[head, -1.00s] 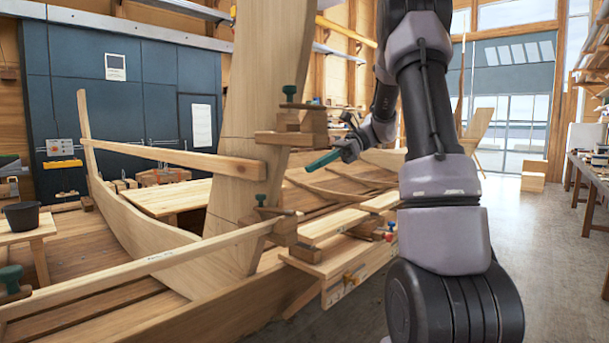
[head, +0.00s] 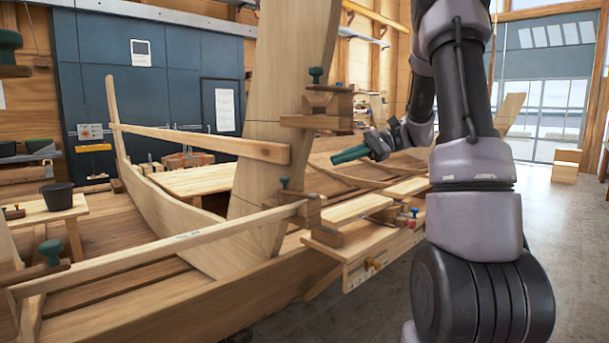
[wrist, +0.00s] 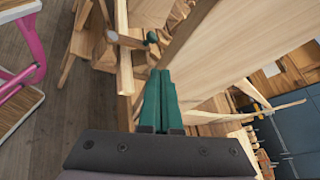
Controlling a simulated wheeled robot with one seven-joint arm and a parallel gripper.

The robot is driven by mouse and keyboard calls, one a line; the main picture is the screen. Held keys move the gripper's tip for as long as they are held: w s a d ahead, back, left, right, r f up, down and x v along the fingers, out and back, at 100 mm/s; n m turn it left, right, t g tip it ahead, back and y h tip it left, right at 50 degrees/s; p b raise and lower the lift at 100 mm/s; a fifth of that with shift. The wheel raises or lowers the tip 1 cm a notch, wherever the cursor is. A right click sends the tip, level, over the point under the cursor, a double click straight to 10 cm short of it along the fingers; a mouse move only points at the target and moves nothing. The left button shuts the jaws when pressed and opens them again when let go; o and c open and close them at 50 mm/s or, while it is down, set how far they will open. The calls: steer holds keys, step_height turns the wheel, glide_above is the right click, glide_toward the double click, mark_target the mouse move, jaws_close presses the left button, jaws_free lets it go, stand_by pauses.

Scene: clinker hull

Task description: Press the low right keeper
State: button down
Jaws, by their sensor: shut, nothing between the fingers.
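The low right keeper (head: 285,184) is a green knob on a wooden block at the plank end, beside the tall pale wooden post. Another green-topped keeper (head: 316,75) sits on a block above it. My gripper (head: 334,159) has green fingers pointing left, to the right of and slightly above the low right keeper in the head view, apart from it. In the wrist view my gripper (wrist: 160,72) is shut and empty. A green knob (wrist: 152,37) with a wooden bar shows just beyond the fingertips there; I cannot tell which keeper it is.
More green-topped keepers stand at left, one low (head: 50,252) and one high (head: 8,41). The long hull plank (head: 165,248) crosses in front. A shelf with small tools (head: 375,265) juts out below the keepers. A pink frame (wrist: 28,60) shows in the wrist view.

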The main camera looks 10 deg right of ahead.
steer(key=s+n+t, duration=0.1)
steer(key=n, duration=0.2)
steer(key=s+f+n+y, duration=0.1)
steer(key=n, duration=0.2)
steer(key=s+a+f+n+t, duration=0.1)
steer(key=n, duration=0.2)
steer(key=shift+s+f+t+y, duration=0.2)
steer(key=shift+t+y, duration=0.1)
steer(key=shift+y, duration=0.1)
steer(key=shift+a, duration=0.1)
steer(key=x, duration=1)
